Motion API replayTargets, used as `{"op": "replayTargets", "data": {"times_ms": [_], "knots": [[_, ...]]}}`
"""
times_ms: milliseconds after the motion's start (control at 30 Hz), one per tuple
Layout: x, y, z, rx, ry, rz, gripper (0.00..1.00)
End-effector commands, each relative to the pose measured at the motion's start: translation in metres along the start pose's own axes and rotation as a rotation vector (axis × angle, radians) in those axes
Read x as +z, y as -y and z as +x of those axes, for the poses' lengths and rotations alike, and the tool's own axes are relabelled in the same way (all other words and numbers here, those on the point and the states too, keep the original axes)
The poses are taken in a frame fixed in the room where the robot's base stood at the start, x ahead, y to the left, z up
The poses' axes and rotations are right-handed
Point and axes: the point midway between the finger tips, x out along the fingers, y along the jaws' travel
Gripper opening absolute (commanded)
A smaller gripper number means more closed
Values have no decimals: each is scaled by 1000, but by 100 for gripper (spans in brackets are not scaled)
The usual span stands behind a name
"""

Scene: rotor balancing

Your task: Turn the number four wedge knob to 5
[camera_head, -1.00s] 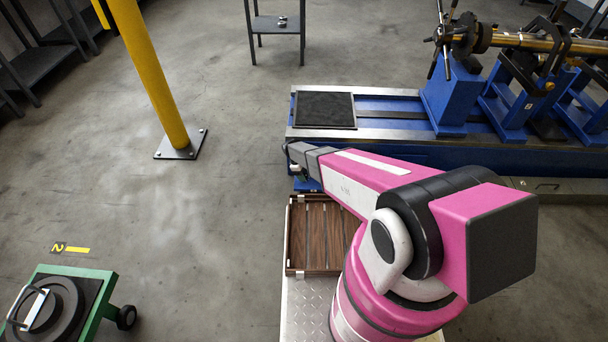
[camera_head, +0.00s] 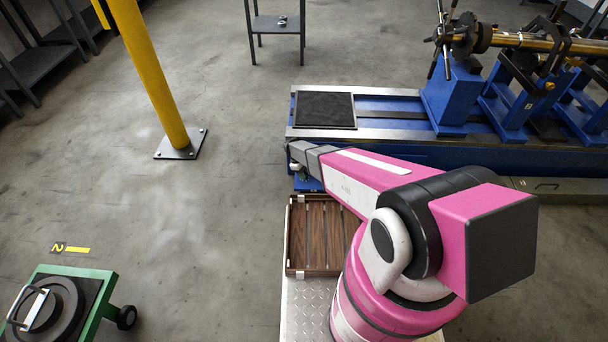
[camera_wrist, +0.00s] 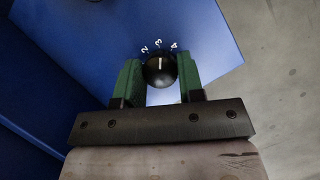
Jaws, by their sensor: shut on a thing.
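In the wrist view a round black knob (camera_wrist: 159,73) with a white pointer line sits on a blue panel (camera_wrist: 95,30). White numerals 2, 3 and 4 (camera_wrist: 159,45) show in an arc beyond it, and the pointer line is toward the 3. No 5 shows; the lower part of the dial is hidden by my gripper. My gripper (camera_wrist: 160,78) has its two green fingers shut on the sides of the knob.
A wooden slatted tray (camera_head: 290,240) lies below my arm. A dark mat (camera_head: 325,109) lies on the bed's left end, with stands and a brass shaft (camera_head: 530,42) to the right. A yellow post (camera_head: 150,75) and a green cart (camera_head: 97,320) stand left on open floor.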

Motion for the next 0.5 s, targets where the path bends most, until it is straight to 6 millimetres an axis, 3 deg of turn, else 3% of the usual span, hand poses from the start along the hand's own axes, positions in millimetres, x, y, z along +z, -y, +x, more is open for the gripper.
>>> {"op": "replayTargets", "data": {"times_ms": [500], "knots": [[1, -2, 0, -184, 0, 444, 12]]}}
